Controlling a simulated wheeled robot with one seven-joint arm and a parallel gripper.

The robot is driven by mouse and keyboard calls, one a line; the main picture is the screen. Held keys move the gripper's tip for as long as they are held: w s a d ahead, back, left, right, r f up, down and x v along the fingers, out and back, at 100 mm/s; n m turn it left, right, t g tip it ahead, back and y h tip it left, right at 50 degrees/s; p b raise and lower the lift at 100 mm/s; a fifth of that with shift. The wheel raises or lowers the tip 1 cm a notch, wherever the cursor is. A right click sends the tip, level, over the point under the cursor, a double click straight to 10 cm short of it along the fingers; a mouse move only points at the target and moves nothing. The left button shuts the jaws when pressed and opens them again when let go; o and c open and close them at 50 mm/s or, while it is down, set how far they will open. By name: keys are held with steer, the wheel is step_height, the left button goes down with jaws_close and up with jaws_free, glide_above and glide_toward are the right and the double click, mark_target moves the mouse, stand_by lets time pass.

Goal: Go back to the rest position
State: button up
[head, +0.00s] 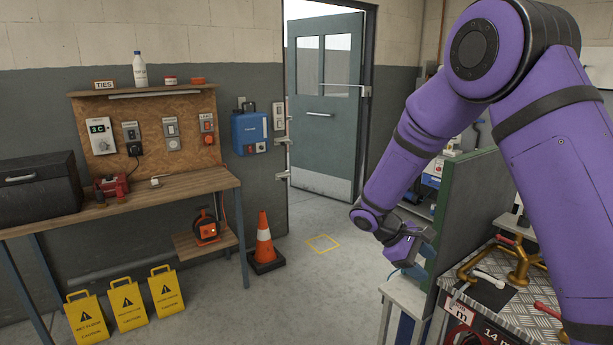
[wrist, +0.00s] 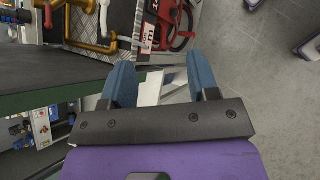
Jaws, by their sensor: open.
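My gripper (head: 408,262) is at the end of my purple arm, on the right side of the head view, low beside a green panel (head: 465,205). In the wrist view my gripper (wrist: 160,75) shows two blue fingers spread apart with nothing held between them. A pale stand top (head: 408,294) lies just below my gripper in the head view. A red hose reel (wrist: 172,22) shows beyond the fingertips in the wrist view. Part of the bench behind my arm is hidden.
A metal-plate bench top (head: 500,300) with brass pipes (head: 518,262) stands at the lower right. An orange cone (head: 265,245) and yellow caution signs (head: 127,303) stand by the wooden workbench (head: 150,200) at left. The floor (head: 290,300) between is clear, up to the open door (head: 322,110).

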steer(key=s+d+r+m+t+y, duration=0.1)
steer(key=s+d+r+m+y, duration=0.15)
steer(key=s+r, duration=0.55)
steer(key=s+d+r+m+t+y, duration=0.1)
steer(key=s+r+m+y, duration=0.3)
steer(key=r, duration=0.6)
steer(key=s+r+m+t+y, duration=0.1)
steer(key=s+r+t, duration=0.2)
steer(key=s, duration=0.5)
steer(key=s+r+m+t+y, duration=0.1)
steer(key=s+r+t+y, duration=0.1)
steer(key=s, duration=0.7)
steer(key=shift+a+r+t, duration=0.15)
steer(key=shift+r+t, duration=0.35)
steer(key=shift+s+m, duration=0.1)
steer(key=shift+m, duration=0.15)
